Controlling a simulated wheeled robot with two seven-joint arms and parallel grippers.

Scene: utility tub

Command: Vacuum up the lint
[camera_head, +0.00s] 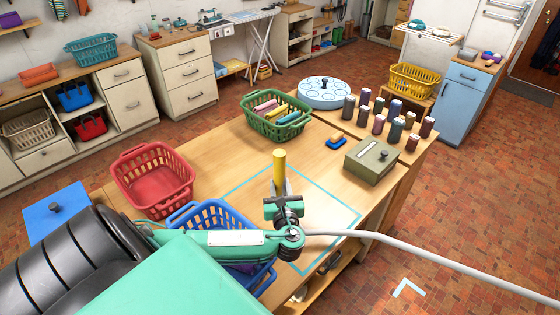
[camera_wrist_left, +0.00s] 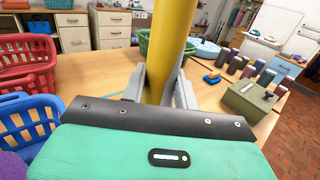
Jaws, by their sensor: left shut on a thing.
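My left gripper (camera_head: 280,186) is shut on an upright yellow cylinder (camera_head: 280,162), above the table area outlined in light blue. In the left wrist view the grey fingers of the gripper (camera_wrist_left: 160,88) stand on both sides of the yellow cylinder (camera_wrist_left: 169,45). Its lower end is hidden by my gripper and wrist. A pale grey hose (camera_head: 430,261) runs from behind my left wrist to the right edge; where it joins is hidden. I cannot make out any lint. My right gripper is not in view.
The wooden table (camera_head: 222,144) holds a red basket (camera_head: 152,181), a blue basket (camera_head: 204,211), a green basket (camera_head: 275,117), a pale blue round tray (camera_head: 322,94), several spools (camera_head: 396,130), a blue block (camera_head: 337,141) and an olive box (camera_head: 371,162). The outlined area's right part is clear.

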